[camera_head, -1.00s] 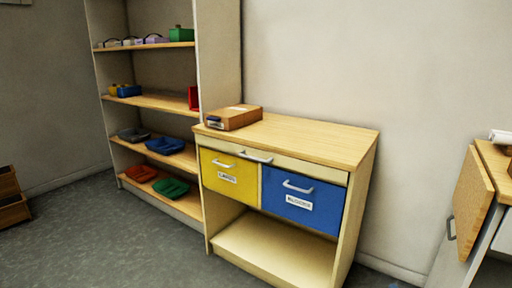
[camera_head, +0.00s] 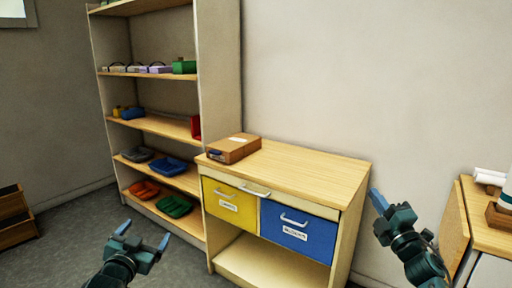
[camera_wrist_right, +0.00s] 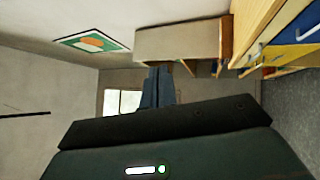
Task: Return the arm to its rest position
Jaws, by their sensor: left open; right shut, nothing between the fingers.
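My left gripper (camera_head: 144,236) is in the lower left of the head view, with its two blue fingers apart and nothing between them. It is in front of the shelf unit, over the grey floor in the picture. My right gripper (camera_head: 378,200) is at the right of the head view, with its blue fingers together and empty. It appears just right of the cabinet's right edge. In the right wrist view, its shut blue fingers (camera_wrist_right: 157,87) point toward the room, with nothing held.
A cabinet (camera_head: 290,165) with a yellow drawer (camera_head: 230,204) and a blue drawer (camera_head: 298,232) stands in the middle. A brown box (camera_head: 233,149) lies on it. A tall shelf (camera_head: 160,125) with several coloured trays is at left. A wooden table (camera_head: 490,238) is at right.

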